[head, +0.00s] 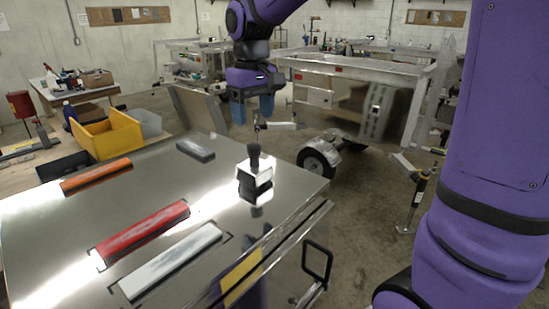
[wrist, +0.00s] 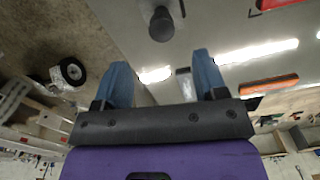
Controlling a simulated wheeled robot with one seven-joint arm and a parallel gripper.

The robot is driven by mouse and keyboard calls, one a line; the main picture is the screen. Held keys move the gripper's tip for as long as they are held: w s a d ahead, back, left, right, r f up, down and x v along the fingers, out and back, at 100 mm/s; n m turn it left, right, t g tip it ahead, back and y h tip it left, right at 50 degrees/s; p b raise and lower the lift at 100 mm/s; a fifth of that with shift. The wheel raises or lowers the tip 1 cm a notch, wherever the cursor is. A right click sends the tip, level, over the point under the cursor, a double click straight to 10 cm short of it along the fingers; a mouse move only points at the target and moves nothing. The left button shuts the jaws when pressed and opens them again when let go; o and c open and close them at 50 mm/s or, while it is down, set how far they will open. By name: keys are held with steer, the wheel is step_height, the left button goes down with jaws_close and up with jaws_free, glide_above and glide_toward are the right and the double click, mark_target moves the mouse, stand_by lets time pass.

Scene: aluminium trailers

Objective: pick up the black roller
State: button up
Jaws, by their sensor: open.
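The black roller (head: 254,157) stands upright on the shiny metal tabletop near its right edge, with a dark handle on top and a bright, reflective block below. In the wrist view I take the dark round shape (wrist: 161,26) at the top to be this roller, seen end-on. My gripper (head: 252,110) hangs above and behind the roller in the head view, with its two blue fingers apart. In the wrist view the open fingers (wrist: 162,62) have nothing between them in contact, and the roller lies beyond their tips.
The tabletop (head: 60,230) also carries orange (head: 97,175), red (head: 142,230) and pale (head: 170,262) bars, and a grey block (head: 195,150). A yellow bin (head: 105,135) stands behind at left. An aluminium trailer (head: 350,85) stands beyond the table. Floor lies to the right.

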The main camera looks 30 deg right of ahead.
steer(key=shift+w+d+f, duration=0.15)
steer(key=shift+f, duration=0.1)
glide_above(254, 156)
steer(key=w+d, duration=0.1)
steer(key=w, duration=0.1)
steer(key=f, duration=0.4)
steer(key=shift+d+f, duration=0.15)
steer(key=shift+d, duration=0.05)
steer(key=shift+s+a+f, duration=0.1)
steer(key=shift+a+f, duration=0.1)
steer(key=shift+f, duration=1.4)
steer(key=shift+s+a+f, duration=0.1)
steer(key=shift+a+f, duration=0.05)
steer(key=shift+f, duration=1.4)
steer(key=c, duration=1.1)
